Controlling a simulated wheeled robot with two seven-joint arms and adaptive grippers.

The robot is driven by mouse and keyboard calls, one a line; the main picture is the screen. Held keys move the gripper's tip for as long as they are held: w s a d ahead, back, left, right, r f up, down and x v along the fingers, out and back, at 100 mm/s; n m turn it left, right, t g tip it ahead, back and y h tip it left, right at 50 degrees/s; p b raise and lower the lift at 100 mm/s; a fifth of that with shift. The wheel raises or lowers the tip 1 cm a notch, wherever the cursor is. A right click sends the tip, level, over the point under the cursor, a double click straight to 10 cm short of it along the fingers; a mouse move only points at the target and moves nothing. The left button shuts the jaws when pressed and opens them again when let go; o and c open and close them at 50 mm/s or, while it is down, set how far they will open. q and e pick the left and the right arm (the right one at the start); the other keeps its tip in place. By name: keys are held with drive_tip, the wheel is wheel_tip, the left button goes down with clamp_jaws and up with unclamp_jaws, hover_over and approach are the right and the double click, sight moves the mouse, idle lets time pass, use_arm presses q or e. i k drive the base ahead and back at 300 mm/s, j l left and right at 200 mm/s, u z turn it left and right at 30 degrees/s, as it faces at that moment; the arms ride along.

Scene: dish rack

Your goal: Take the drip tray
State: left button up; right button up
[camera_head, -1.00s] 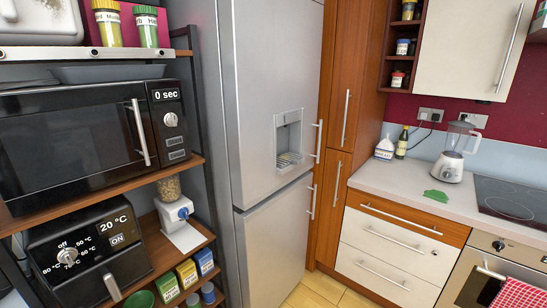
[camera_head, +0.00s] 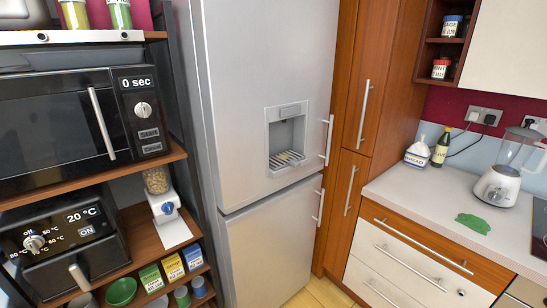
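The drip tray (camera_head: 287,159) is a small slatted tray, greyish with yellowish tones. It lies at the bottom of the dispenser recess (camera_head: 286,130) in the door of the tall silver fridge (camera_head: 255,60), near the middle of the head view. Neither of my grippers is in view.
Shelves on the left hold a black microwave (camera_head: 60,122), a black air fryer (camera_head: 62,240) and a white dispenser (camera_head: 168,207). The space before the fridge looks clear.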

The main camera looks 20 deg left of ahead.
sight(287, 160)
drive_tip(key=i+l+u, duration=0.25)
drive_tip(key=l+u, duration=0.25)
drive_tip(key=l, duration=0.2)
drive_tip(key=i+l+u, duration=0.2)
drive_tip(key=l, duration=0.2)
drive_tip(key=l+u, duration=0.25)
drive_tip(key=l, duration=0.45)
drive_tip(key=i, duration=0.05)
